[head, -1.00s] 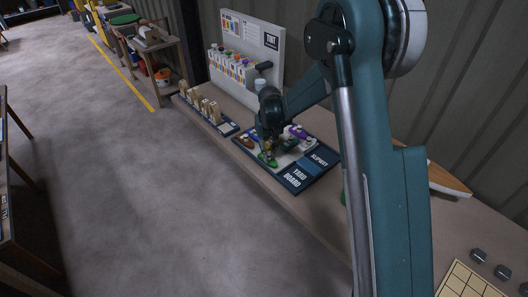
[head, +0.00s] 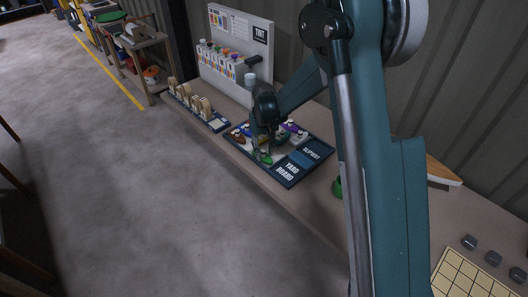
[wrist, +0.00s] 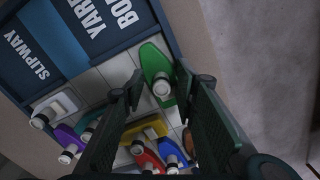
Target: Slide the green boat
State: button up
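The green boat (wrist: 155,62) is a small flat hull with a round white knob. It lies on the yard board (head: 289,182), at the front edge near the lettered strip, and shows in the head view (head: 265,158). My gripper (wrist: 158,84) is above it, pointing down. Its two fingers are apart, one on each side of the boat's knob end. I cannot tell whether either finger touches the hull.
A tint stand (head: 233,50) rises behind. A rack of wooden pieces (head: 196,108) stands left. Open floor lies in front of the bench.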

aim_at(264, 151)
jog(key=shift+r, duration=0.1)
notch_tip(264, 151, up, 12)
dwell(0.7)
jog(key=shift+s+d, duration=0.1)
dwell(0.4)
jog(key=s+d+r+m+t, duration=0.2)
jog(key=s+d+r+t, duration=0.1)
jog(key=s+d+r, duration=1.25)
jog(key=s+d+t, duration=0.2)
jog(key=s+d, duration=0.2)
jog(key=s, duration=0.8)
jog(key=s+d+r+m+t, duration=0.1)
jog(key=s+d, duration=0.4)
jog(key=s, duration=0.7)
jog(key=shift+m+t, duration=0.3)
jog(key=shift+t, duration=0.3)
